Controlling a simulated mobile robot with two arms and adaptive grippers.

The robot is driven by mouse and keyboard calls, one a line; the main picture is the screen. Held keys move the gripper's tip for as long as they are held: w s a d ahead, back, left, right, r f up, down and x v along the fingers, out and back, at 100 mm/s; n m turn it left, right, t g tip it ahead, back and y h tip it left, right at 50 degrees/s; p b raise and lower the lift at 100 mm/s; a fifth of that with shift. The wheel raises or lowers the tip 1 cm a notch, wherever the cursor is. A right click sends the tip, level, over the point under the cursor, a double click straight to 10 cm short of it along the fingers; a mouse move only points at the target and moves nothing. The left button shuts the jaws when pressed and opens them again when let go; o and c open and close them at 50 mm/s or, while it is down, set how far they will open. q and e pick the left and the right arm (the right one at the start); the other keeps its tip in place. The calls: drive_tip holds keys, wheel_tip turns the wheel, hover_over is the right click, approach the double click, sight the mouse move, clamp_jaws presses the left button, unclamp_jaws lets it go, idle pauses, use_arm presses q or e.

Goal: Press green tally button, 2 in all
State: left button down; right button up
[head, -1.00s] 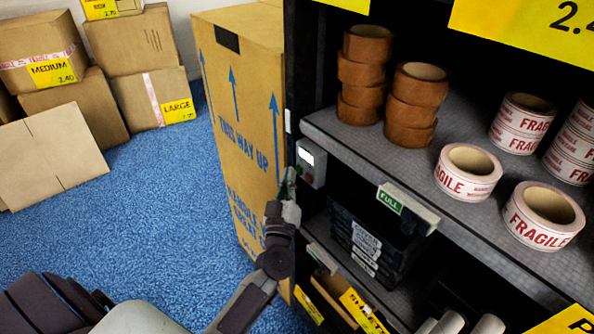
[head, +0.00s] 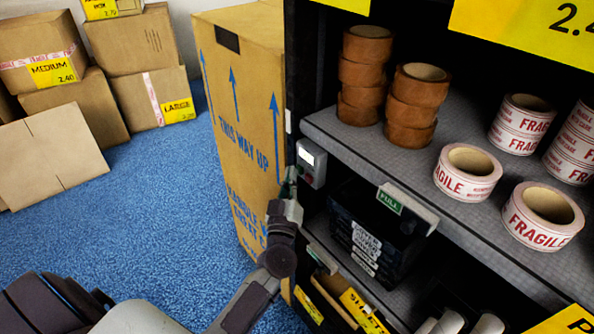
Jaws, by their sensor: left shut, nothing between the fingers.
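A small grey tally box (head: 311,163) with a pale display is fixed to the dark front post of the shelf, just above the lower shelf opening. My left gripper (head: 291,178) is shut and empty. Its tips are at the lower left side of the box, very close to it; I cannot tell whether they touch. A bit of green shows at the fingertips, but the button itself is not clearly seen, as the gripper covers that spot. My right gripper is not in view.
A tall carton (head: 240,120) stands directly left of the post. A green "FULL" sign (head: 390,202) sticks out from the shelf edge to the right. Tape rolls (head: 468,172) stand on the upper shelf. Blue floor (head: 165,200) is open at left.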

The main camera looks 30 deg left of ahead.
use_arm(q)
drive_tip(key=shift+s+a, duration=0.3)
drive_tip(key=shift+s, duration=0.45)
drive_tip(key=shift+p, duration=0.35)
drive_tip(key=s, duration=0.1)
drive_tip(key=s+a, duration=0.1)
drive_tip(key=s, duration=0.1)
drive_tip(key=s+a+p, duration=0.1)
drive_tip(key=shift+s, duration=0.3)
